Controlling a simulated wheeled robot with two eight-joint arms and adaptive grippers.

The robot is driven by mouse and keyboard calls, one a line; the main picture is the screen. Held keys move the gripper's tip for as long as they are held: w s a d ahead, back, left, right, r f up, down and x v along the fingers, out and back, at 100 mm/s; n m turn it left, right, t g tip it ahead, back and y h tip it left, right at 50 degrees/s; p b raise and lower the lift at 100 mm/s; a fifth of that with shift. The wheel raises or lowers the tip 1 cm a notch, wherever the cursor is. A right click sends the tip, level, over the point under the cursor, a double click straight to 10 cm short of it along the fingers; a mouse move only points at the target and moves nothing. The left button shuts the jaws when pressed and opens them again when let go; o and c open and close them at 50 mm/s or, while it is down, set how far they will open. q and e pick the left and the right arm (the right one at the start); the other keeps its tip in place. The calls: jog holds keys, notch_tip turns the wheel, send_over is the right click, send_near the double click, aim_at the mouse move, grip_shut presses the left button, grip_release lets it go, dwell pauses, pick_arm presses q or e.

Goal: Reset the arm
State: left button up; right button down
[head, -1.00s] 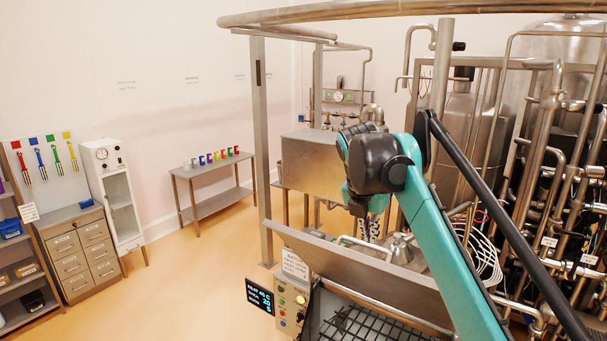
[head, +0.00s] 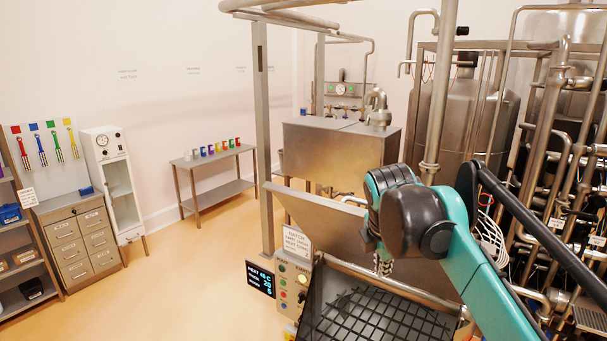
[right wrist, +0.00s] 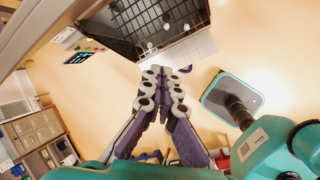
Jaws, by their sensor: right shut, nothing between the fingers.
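My right arm is teal and black and comes in from the lower right of the head view. Part of the gripper is hidden by the wrist. In the right wrist view the purple and white fingers (right wrist: 165,74) are together at the tips with nothing between them. The hopper grid (right wrist: 140,28) lies beyond the tips there. My left gripper is not in view.
A control box (head: 292,275) with a small display (head: 260,279) stands left of the grid. Steel pipes and tanks (head: 465,120) crowd the right. A bench (head: 213,174) with coloured cups, a white cabinet (head: 115,185) and drawers (head: 80,245) stand left. The floor between is clear.

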jog(key=s+f+m+b, duration=0.6)
jog(key=f+b, duration=0.3)
jog(key=f, duration=0.9)
jog(key=s+f+m+t+y+b, duration=0.1)
jog(key=s+f+m+b, duration=0.6)
jog(key=f, duration=1.1)
jog(key=s+d+f+m+t+b, duration=0.1)
jog(key=s+f+m+b, duration=0.5)
jog(key=f+b, duration=0.6)
notch_tip(320, 180, down, 6)
jog(key=shift+s+r+m+y, duration=0.1)
jog(key=shift+s+m+y, duration=0.3)
jog(key=shift+m, duration=0.6)
